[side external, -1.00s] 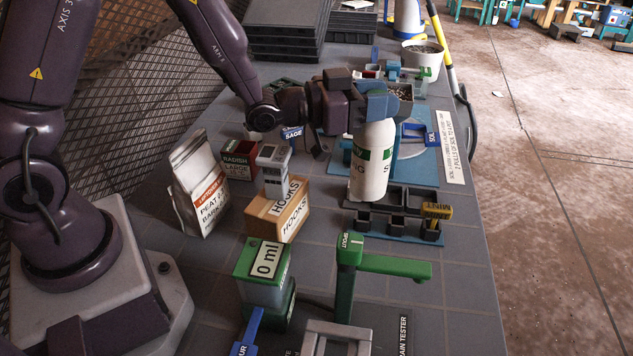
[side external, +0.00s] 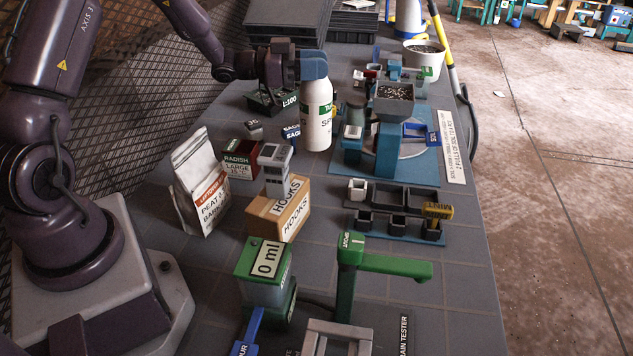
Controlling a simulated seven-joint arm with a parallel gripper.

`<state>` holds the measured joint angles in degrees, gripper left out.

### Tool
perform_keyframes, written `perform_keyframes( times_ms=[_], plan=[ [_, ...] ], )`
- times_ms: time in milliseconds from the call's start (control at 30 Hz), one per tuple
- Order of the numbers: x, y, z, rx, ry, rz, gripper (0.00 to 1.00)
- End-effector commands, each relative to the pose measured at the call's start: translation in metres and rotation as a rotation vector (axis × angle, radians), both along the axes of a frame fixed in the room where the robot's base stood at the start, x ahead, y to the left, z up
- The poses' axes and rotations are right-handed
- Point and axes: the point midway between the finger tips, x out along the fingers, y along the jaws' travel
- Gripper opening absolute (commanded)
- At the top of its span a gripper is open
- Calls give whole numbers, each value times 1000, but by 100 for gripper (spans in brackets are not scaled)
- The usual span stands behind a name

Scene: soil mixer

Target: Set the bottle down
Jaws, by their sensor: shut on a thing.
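The bottle (side external: 317,118) is white with a green label band and dark lettering, and it is upright.
A pot tray (side external: 395,205) stands to the right.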

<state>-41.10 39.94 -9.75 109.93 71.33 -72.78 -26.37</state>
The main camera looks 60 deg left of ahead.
Motion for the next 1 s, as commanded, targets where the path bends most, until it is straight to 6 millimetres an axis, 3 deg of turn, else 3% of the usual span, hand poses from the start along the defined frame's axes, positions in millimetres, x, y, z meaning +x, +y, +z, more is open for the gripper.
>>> perform_keyframes(
  times_ms=[167, 400, 800, 1000],
  plan=[
    [-2, -7, -2, -2, -3, -65, 0],
    [-3, -9, -42, -4, -1, -77, 0],
    [-3, -8, -89, -2, -3, -75, 0],
    [-3, -9, -98, 0, -5, -76, 0]
  ],
)
